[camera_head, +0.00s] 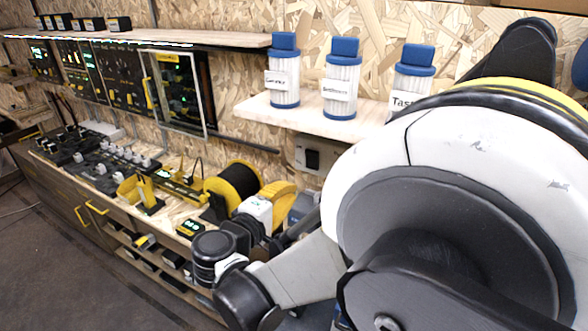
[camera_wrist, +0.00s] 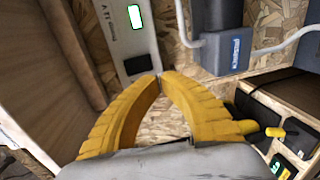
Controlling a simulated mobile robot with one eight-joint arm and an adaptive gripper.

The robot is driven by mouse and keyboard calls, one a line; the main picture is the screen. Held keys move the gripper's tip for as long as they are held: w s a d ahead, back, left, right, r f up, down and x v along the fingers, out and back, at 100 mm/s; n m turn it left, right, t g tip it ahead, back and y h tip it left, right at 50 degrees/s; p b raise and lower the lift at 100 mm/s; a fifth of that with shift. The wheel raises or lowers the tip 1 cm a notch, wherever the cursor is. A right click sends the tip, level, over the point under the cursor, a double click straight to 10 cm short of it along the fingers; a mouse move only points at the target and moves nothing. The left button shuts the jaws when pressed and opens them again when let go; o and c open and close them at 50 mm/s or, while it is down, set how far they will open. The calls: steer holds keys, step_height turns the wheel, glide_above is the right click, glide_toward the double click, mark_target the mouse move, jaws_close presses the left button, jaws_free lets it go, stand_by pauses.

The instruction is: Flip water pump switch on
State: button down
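My gripper (camera_wrist: 159,80) has yellow curved fingers. Their tips meet or nearly meet, with nothing visible between them. In the head view, its yellow fingers (camera_head: 284,192) show beyond my wrist, low by the wall. Past the fingertips in the wrist view is a pale grey panel (camera_wrist: 118,38) with a lit green-white rectangle (camera_wrist: 134,16). A blue-grey box (camera_wrist: 222,50) with a label and grey pipes is to its right. I cannot read either label clearly. No switch marked for the water pump can be made out. In the head view, a wall plate with a dark switch or socket (camera_head: 312,158) is under the filter shelf.
A wooden board (camera_wrist: 35,75) stands close on the left in the wrist view. A shelf with dark boxes (camera_wrist: 285,115) is at lower right. In the head view, several blue-capped filters (camera_head: 343,80) stand on a wall shelf (camera_head: 262,113); a black cable reel (camera_head: 238,182) sits on the bench.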

steer(key=v, duration=0.2)
steer(key=f+v, duration=0.1)
steer(key=v, duration=0.1)
steer(key=shift+s+a, duration=0.15)
